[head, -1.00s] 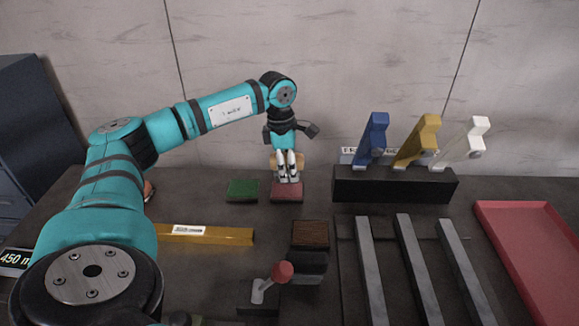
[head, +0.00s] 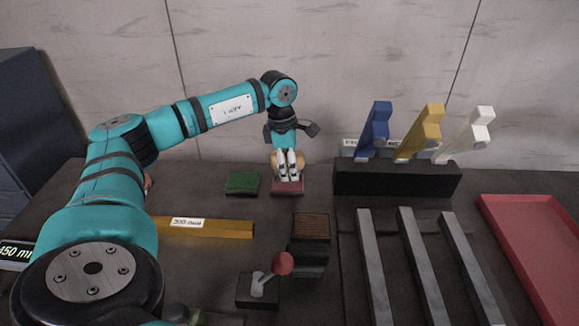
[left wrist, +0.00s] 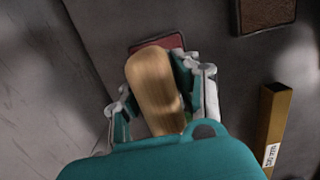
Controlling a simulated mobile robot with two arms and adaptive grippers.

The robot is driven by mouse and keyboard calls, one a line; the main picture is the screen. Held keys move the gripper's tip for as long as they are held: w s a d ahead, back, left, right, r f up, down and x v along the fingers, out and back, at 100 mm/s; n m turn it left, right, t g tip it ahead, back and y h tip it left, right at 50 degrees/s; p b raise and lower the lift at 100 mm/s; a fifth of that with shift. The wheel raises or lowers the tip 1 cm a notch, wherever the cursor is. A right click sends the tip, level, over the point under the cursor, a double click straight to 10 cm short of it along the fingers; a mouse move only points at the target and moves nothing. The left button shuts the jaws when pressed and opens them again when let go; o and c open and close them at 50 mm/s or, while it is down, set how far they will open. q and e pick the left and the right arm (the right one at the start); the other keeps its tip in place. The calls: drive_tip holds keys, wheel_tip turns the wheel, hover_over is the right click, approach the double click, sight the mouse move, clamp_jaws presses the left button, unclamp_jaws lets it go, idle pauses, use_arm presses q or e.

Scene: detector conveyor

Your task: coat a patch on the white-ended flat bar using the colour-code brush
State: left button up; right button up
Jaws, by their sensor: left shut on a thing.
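My left gripper (head: 288,178) is shut on the tan wooden handle of the brush, which fills the middle of the left wrist view (left wrist: 155,90). The brush is over the red pad (head: 287,188), whose edge shows past the handle in the left wrist view (left wrist: 165,43). The bristles are hidden, so I cannot tell whether they touch the pad. Three grey flat bars (head: 376,265) lie side by side at the right; no white end shows clearly on them. A white angled piece (head: 467,136) stands behind them. My right gripper is not in view.
A green pad (head: 242,183) lies left of the red one. A yellow bar (head: 208,228), a dark brown-topped block (head: 311,228) and a red-knobbed lever (head: 283,263) are nearer. Blue (head: 375,130) and yellow (head: 422,132) pieces stand on a black block (head: 395,181). A red tray (head: 535,250) is far right.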

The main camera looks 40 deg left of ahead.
use_arm(q)
drive_tip(key=shift+f, duration=0.5)
idle(0.3)
drive_tip(key=shift+f, duration=0.1)
idle(0.9)
wheel_tip(320, 180, up, 7)
drive_tip(key=p, duration=0.5)
idle(0.5)
idle(0.6)
